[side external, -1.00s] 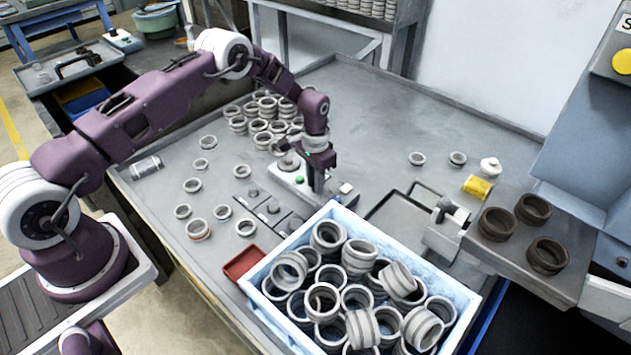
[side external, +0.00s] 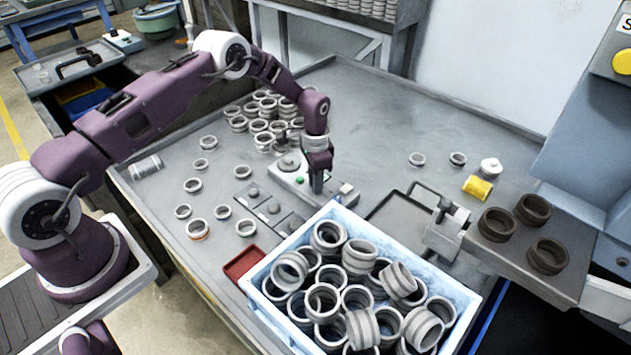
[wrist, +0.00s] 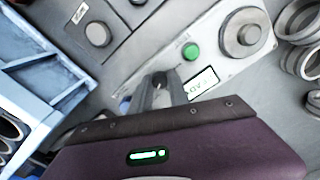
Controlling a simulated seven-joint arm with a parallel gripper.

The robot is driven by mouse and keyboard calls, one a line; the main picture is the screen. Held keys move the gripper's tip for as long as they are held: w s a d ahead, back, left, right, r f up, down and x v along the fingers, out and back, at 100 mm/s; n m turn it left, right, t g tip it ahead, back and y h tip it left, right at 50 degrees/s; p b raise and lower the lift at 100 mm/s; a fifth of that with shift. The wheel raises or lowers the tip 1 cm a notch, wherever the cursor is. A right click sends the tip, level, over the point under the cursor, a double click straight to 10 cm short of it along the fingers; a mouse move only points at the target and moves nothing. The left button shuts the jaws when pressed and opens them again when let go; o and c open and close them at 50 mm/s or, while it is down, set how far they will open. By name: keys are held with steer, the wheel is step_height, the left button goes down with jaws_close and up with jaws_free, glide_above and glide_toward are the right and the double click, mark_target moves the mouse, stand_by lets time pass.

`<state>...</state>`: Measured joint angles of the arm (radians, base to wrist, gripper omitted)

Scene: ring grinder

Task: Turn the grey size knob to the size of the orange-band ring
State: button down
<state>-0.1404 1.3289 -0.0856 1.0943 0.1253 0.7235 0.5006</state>
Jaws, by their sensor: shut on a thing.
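The orange-band ring (side external: 198,230) lies flat on the table at the left in the side external view, its orange band low on its side. My gripper (side external: 318,190) points down at the grey control panel (side external: 285,178). In the wrist view my gripper (wrist: 160,88) is shut on the grey size knob, which the fingers mostly hide. A green button (wrist: 191,50) and a larger round grey disc (wrist: 248,33) sit on the same panel, apart from the fingers. A white label (wrist: 201,84) lies beside the fingers. The knob's pointer and setting cannot be read.
A blue-white crate full of rings (side external: 262,283) stands just in front of the panel. Small plates with grey pegs (side external: 253,193) lie to the left of it, and a red tray (side external: 243,262) is nearby. Stacked rings (side external: 262,125) stand behind.

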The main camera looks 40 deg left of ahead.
steer(key=c, duration=1.3)
jaws_free()
steer(key=shift+o, duration=0.2)
step_height(320, 180, up, 7)
steer(key=shift+r, duration=0.1)
steer(key=s+d+r+n+t, duration=0.1)
steer(key=s+r, duration=0.3)
steer(key=r, duration=0.5)
steer(key=s+d+r+t, duration=0.1)
steer(key=s+r, duration=0.2)
steer(key=r, duration=0.6)
steer(key=s+d+r+n+t, duration=0.1)
steer(key=s+r, duration=0.3)
steer(key=r, duration=0.5)
steer(key=s+d+r+n+t, duration=0.1)
steer(key=s+r, duration=0.2)
steer(key=s, duration=0.3)
steer(key=s+r+n, duration=0.1)
steer(key=s+r, duration=0.2)
steer(key=s, duration=0.2)
steer(key=s+d+f+n+t, duration=0.1)
steer(key=s, duration=1.3)
steer(key=shift+s+d+f+t, duration=0.15)
steer(key=shift+s+f+t, duration=0.15)
steer(key=shift+f, duration=0.05)
